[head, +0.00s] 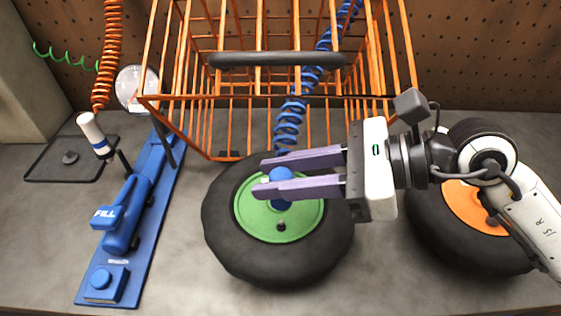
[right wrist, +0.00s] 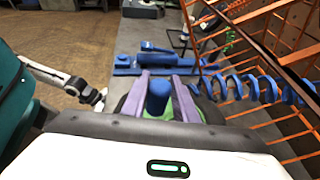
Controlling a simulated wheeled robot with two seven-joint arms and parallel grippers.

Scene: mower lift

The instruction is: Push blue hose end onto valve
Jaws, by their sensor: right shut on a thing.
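My right gripper (head: 258,181) reaches in from the right over the tire with the green hub (head: 249,219). Its purple fingers are shut on the blue hose end (head: 281,177), which also shows as a blue cylinder between the fingers in the right wrist view (right wrist: 158,98). The coiled blue hose (head: 289,123) runs up from it. A short black valve (head: 281,227) stands on the green hub, below the fingers in the head view and apart from the visible hose end.
An orange wire cart (head: 297,100) with a dark handle (head: 277,60) stands behind the tire. A tire with an orange hub (head: 464,207) lies right, partly under my arm. A blue FILL tool (head: 121,214) on a blue plate, a gauge (head: 137,88) and a black tray (head: 50,174) are left.

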